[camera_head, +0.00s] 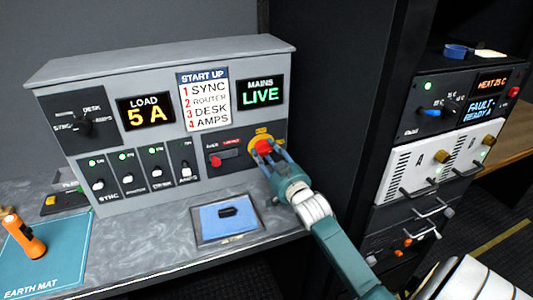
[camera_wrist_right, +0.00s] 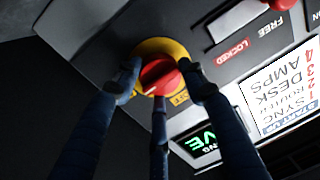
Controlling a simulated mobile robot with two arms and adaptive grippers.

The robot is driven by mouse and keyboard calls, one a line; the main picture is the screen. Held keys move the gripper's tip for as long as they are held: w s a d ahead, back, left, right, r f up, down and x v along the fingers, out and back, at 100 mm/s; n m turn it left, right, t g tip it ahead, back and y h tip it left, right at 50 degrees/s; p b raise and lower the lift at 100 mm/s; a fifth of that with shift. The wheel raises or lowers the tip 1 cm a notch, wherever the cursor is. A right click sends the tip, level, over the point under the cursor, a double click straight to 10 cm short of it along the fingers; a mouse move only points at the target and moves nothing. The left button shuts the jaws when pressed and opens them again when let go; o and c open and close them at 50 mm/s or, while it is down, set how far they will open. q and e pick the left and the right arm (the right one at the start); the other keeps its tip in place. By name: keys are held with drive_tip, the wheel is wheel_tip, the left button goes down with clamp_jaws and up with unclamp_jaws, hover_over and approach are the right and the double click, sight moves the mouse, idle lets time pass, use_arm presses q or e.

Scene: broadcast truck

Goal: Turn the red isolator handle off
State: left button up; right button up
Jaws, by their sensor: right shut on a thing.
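The red isolator handle (camera_wrist_right: 160,75) sits on a yellow round plate (camera_wrist_right: 180,50). In the head view the handle (camera_head: 264,146) is at the panel's lower right, partly hidden by my right gripper (camera_head: 270,153). The fingers of my right gripper (camera_wrist_right: 163,82) are shut around the handle in the wrist view. A pale mark shows on the handle's edge there. My left gripper is not in view.
A red slider (camera_head: 216,161) sits at the left of the slot beside the handle. Several small switches (camera_head: 128,182) line the panel's lower left. A blue tray (camera_head: 228,219) holds a dark object. An orange torch (camera_head: 24,236) lies on the earth mat (camera_head: 60,262). A rack (camera_head: 440,160) stands right.

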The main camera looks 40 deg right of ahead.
drive_tip(key=shift+f+n, duration=0.3)
drive_tip(key=shift+f, duration=0.15)
drive_tip(key=shift+s+n+p, duration=0.1)
drive_tip(key=shift+n+p, duration=0.9)
drive_tip(key=shift+n, duration=0.2)
drive_tip(key=n+p, duration=0.1)
drive_tip(key=n, duration=0.3)
drive_tip(key=shift+g+p, duration=0.4)
drive_tip(key=n+p, duration=0.1)
drive_tip(key=n, duration=0.3)
drive_tip(key=shift+n, duration=0.3)
drive_tip(key=n, duration=0.3)
drive_tip(key=shift+d+r+n+h, duration=0.1)
drive_tip(key=shift+r+n+h, duration=0.05)
drive_tip(key=shift+n+h, duration=0.2)
drive_tip(key=shift+n+p, duration=0.3)
drive_tip(key=shift+n, duration=0.25)
drive_tip(key=shift+r+h, duration=0.15)
drive_tip(key=shift+h, duration=0.1)
drive_tip(key=o, duration=0.9)
drive_tip(key=shift+d, duration=0.1)
drive_tip(key=shift+o, duration=1.2)
drive_tip(key=shift+d+r, duration=0.1)
